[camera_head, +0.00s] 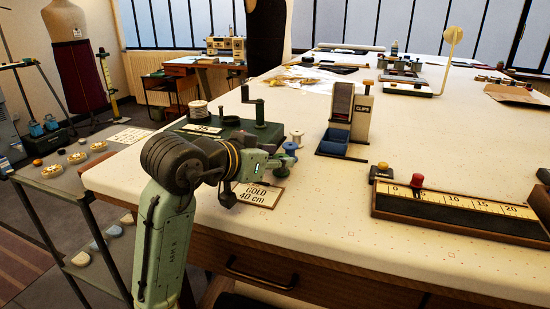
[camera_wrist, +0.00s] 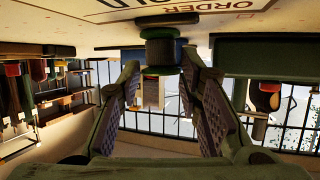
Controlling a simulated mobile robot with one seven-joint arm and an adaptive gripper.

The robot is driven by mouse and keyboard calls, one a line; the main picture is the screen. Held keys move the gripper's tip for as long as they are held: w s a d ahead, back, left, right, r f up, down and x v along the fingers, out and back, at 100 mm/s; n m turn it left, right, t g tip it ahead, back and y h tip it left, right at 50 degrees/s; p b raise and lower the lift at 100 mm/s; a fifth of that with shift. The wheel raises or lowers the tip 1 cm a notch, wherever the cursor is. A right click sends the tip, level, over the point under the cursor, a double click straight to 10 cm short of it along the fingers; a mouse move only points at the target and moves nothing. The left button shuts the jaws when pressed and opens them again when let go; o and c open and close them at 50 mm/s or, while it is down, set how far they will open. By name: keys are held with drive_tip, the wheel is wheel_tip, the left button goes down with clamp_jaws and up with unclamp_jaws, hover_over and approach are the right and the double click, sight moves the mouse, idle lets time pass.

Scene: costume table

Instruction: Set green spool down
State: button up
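The green spool (camera_wrist: 160,52) is in the wrist view, upright against the tabletop in that upside-down picture, with a dark round patch at its table-side end. In the head view my gripper (camera_head: 278,162) is low over the table, close behind the "GOLD 40 cm" order card (camera_head: 262,194). The card also shows in the wrist view (camera_wrist: 190,8).
A blue spool (camera_head: 291,147) and a pale spool (camera_head: 297,136) stand just beyond my gripper. A green winding device (camera_head: 262,132) is at the left, a clips holder with blue bin (camera_head: 335,146) behind right. A ruler block (camera_head: 450,209) lies right. Table between card and ruler is clear.

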drive_tip(key=o, duration=0.3)
drive_tip(key=shift+o, duration=0.2)
drive_tip(key=shift+r, duration=0.25)
drive_tip(key=b+v, duration=0.1)
drive_tip(key=v, duration=1.1)
